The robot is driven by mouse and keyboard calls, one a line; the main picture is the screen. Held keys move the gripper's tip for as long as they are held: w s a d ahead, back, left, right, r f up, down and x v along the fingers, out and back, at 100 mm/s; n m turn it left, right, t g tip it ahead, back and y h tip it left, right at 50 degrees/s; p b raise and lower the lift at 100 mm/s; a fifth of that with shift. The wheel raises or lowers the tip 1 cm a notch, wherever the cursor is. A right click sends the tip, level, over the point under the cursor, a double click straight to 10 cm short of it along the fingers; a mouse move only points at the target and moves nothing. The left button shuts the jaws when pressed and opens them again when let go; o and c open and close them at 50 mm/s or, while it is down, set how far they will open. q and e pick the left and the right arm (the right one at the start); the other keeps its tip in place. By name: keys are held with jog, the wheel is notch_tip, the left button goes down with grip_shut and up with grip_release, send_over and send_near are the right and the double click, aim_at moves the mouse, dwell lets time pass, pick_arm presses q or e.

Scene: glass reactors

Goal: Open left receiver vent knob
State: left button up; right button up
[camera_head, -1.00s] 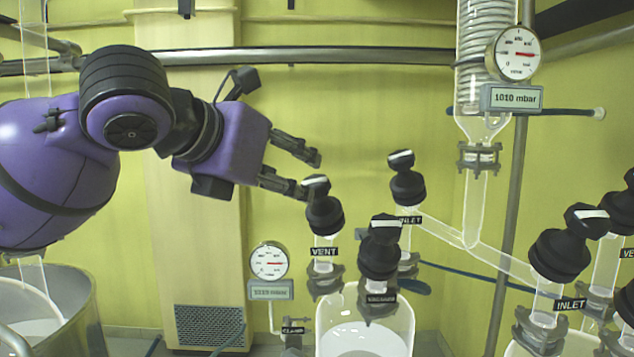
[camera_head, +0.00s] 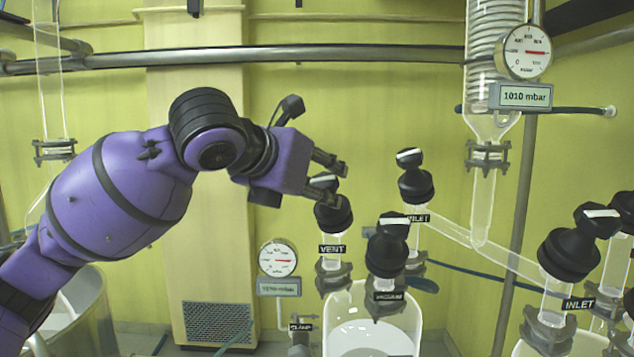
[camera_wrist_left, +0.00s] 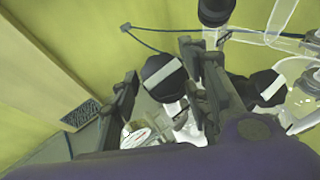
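The left receiver's black vent knob (camera_head: 333,215) stands upright above the VENT label (camera_head: 332,249). Its grip top has a white stripe and is partly hidden by my gripper in the head view. My left gripper (camera_head: 337,174) is at the knob's top, its fingers pointing right. In the left wrist view the vent knob (camera_wrist_left: 162,80) lies between the two spread fingers (camera_wrist_left: 163,95), with a gap on its left side. The gripper looks open; whether the right-hand finger touches the knob I cannot tell. My right gripper is not in view.
The black vacuum knob (camera_head: 387,250) stands close at the right, with the inlet knob (camera_head: 415,183) behind. A pressure gauge (camera_head: 277,258) is to the lower left. The left receiver vessel (camera_head: 372,315) is below. More knobs stand at the far right.

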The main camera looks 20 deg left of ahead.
pick_arm(q)
jog(key=c, duration=0.7)
jog(key=shift+o, duration=0.2)
jog(key=shift+r+n, duration=0.1)
jog(key=shift+n, duration=0.2)
